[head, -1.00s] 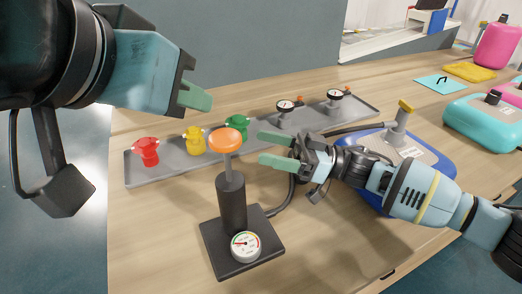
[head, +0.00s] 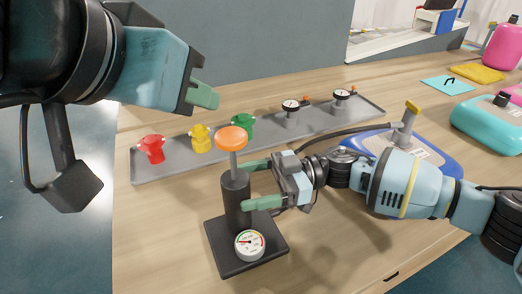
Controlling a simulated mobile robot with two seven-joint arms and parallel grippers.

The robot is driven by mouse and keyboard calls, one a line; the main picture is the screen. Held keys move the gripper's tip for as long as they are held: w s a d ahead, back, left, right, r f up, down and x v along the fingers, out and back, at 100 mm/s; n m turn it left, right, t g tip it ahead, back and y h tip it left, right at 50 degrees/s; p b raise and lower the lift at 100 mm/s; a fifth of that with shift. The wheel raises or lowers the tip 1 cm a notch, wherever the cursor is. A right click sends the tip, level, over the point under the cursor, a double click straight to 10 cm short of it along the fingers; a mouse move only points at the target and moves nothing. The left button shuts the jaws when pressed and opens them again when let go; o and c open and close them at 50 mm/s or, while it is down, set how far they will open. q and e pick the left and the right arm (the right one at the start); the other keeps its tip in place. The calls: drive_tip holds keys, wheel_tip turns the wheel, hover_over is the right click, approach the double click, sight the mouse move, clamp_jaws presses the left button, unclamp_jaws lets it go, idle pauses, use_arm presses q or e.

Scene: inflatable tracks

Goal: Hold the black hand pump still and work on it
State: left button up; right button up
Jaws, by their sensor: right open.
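The black hand pump (head: 236,201) stands upright on its square black base (head: 269,244) near the front of the wooden table. It has an orange knob (head: 231,138) on a grey rod and a round white gauge (head: 249,244) at its foot. My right gripper (head: 250,184) is open, its green fingertips at the right side of the pump's cylinder. Whether they touch it is hard to tell. My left gripper (head: 205,96) hangs above the table to the upper left of the knob; only one green fingertip shows, so its opening is unclear.
A grey tray (head: 265,133) behind the pump bears red (head: 152,148), yellow (head: 201,138) and green (head: 242,126) fittings and two gauges (head: 292,108). A blue inflatable (head: 440,171) with a hose lies behind my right arm. Teal (head: 490,122) and pink (head: 505,45) inflatables sit farther right.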

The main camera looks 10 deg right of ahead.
drive_tip(key=shift+s+a, duration=0.2)
drive_tip(key=shift+a, duration=1.25)
clamp_jaws()
idle(0.6)
